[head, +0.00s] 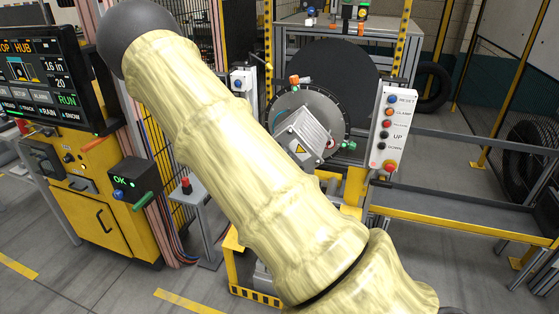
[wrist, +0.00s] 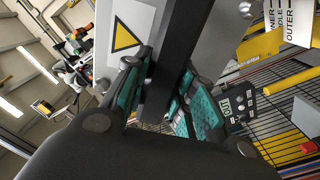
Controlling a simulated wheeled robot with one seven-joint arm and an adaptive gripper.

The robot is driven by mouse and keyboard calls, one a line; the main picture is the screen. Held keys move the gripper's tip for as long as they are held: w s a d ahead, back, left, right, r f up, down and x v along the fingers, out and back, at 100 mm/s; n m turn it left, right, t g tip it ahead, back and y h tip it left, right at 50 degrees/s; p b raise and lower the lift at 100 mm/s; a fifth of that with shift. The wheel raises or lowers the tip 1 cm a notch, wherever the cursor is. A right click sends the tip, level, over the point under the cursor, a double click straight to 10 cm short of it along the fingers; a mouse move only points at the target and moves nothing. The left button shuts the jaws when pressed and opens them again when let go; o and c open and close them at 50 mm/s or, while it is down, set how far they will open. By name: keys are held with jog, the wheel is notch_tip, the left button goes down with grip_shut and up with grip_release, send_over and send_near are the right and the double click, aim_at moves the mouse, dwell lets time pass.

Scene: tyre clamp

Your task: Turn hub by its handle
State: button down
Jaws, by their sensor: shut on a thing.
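The hub (head: 337,97) is a round grey disc with bolts around its rim, in the middle of the head view. The bar's join to the hub is hidden. In the head view my arm covers the gripper and the bar.
A white button panel (head: 394,130) stands right of the hub. A black box with a green OK display (head: 133,182) and a yellow cabinet (head: 107,205) with a screen (head: 40,75) stand left. Yellow rails (head: 440,222) run right. Some grey floor is clear.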

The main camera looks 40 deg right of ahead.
jog(key=c, duration=1.2)
grip_release()
jog(key=shift+a, duration=0.1)
jog(key=shift+o, duration=0.2)
jog(key=v, duration=1.2)
jog(key=s+a+f+n+g+y, duration=0.1)
jog(key=s+a+f+y, duration=0.2)
jog(key=f, duration=0.5)
jog(key=s+a+f+n+y, duration=0.1)
jog(key=s+a+f+y, duration=0.25)
jog(key=f, duration=0.45)
jog(key=s+a+f+g+y, duration=0.1)
jog(key=s+a+f+y, duration=0.15)
jog(key=f, duration=0.55)
jog(key=s+a+f+g+y, duration=0.3)
jog(key=s+a+f, duration=0.3)
jog(key=s+a, duration=0.2)
jog(key=s+a+f+n+g+y, duration=0.1)
jog(key=s+a+f+g+y, duration=0.2)
jog(key=s+a+f, duration=0.3)
jog(key=s+a+y, duration=0.1)
jog(key=s+a, duration=0.2)
jog(key=s, duration=0.2)
jog(key=shift+f, duration=0.4)
